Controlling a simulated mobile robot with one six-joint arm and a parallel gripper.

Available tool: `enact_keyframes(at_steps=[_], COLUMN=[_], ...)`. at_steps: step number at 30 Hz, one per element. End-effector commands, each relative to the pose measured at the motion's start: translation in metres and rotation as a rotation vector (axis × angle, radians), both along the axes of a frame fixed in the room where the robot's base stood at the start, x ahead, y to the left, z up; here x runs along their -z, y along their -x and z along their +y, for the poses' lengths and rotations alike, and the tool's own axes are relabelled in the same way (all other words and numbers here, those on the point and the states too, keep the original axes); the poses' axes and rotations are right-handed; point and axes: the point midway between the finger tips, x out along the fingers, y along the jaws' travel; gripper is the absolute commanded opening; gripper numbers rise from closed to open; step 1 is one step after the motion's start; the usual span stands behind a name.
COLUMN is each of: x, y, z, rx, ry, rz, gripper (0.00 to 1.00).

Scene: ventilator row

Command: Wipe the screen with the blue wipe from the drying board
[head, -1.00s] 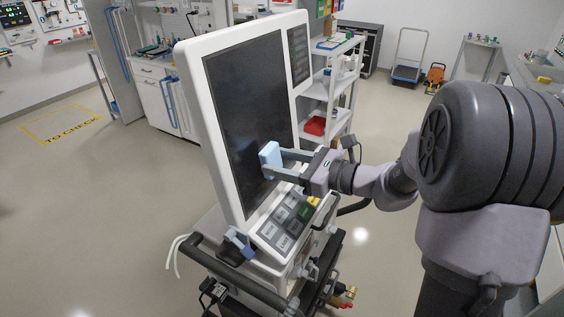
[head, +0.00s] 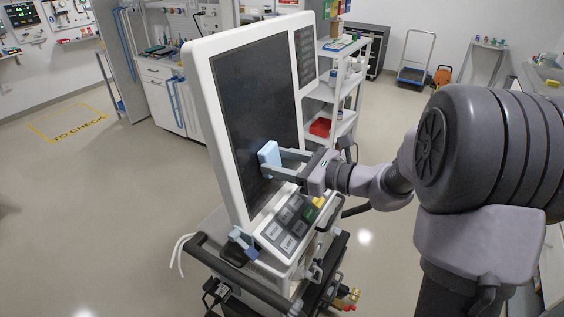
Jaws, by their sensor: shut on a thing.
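The screen (head: 252,98) is a large dark panel in a white frame, standing tilted on a ventilator in the middle of the head view. My gripper (head: 272,162) reaches in from the right, in front of the screen's lower right part. It is shut on the blue wipe (head: 268,157), a light blue block. The wipe is at or very near the screen surface; I cannot tell for sure that it touches. I cannot make out the drying board.
A dark handle bar (head: 240,277) runs along the cart's front. A white shelf (head: 345,95) with a red bin (head: 320,127) stands behind. Floor at left is clear.

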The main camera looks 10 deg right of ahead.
Motion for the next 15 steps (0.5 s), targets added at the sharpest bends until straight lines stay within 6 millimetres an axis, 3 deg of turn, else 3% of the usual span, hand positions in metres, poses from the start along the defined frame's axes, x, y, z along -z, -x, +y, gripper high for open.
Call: enact_keyframes(at_steps=[9,15], x=[0.001,0.000], y=[-0.004,-0.018], z=[0.003,-0.013], rx=[0.000,0.001], ry=[0.000,0.001], rz=[0.000,0.001], gripper=[0.18,0.18])
